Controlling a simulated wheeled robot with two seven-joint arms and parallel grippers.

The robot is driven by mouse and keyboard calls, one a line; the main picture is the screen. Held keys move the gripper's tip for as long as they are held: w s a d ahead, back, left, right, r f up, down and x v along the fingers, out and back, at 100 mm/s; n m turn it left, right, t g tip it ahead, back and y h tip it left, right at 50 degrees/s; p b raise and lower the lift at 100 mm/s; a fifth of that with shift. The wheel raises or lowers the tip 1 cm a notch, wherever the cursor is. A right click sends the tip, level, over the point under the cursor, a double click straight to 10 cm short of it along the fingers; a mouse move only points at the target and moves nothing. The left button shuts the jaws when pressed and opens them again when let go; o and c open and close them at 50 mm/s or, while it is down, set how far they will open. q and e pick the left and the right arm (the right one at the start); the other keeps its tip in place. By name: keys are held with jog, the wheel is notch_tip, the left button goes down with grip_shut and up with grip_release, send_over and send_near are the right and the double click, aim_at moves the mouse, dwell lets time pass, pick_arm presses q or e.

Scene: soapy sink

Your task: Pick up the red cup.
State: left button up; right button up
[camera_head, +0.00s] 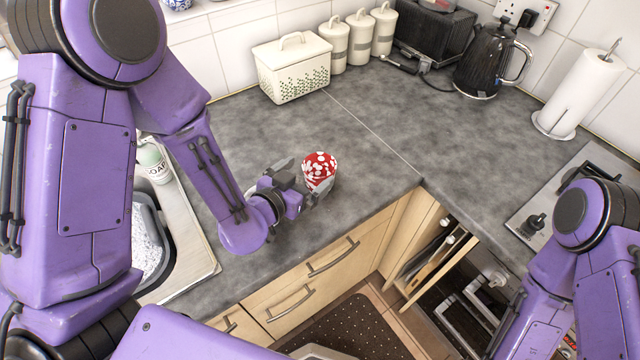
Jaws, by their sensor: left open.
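The red cup (320,167) with white spots stands upright on the grey counter (350,130), left of the picture's middle. My left gripper (308,182) is at the near left side of the cup, its fingers open around or beside the cup's lower part. Whether the fingers touch the cup cannot be told. Part of the cup's lower side is hidden by the gripper. My right arm (580,250) shows at the lower right, but its gripper is not in view.
A white bread bin (291,70) and white canisters (358,38) stand at the back. A black kettle (490,62) and paper towel roll (582,90) are at the back right. A sink (185,235) and soap bottle (153,163) are at left. The counter around the cup is clear.

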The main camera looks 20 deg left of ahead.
aim_at(326, 159)
pick_arm(q)
jog(key=shift+w+d+f, duration=0.1)
jog(key=shift+w+f, duration=0.1)
jog(key=shift+w, duration=0.3)
jog(key=p+x, duration=0.2)
jog(key=x, duration=0.2)
jog(key=shift+w+d+f+p, duration=0.1)
jog(key=shift+w+d+p, duration=0.05)
jog(key=shift+w+p, duration=0.15)
jog(key=shift+w+f, duration=0.2)
jog(key=c, duration=1)
pick_arm(e)
jog(key=shift+w+r, duration=0.15)
jog(key=shift+r, duration=0.75)
pick_arm(q)
jog(key=shift+o, duration=0.2)
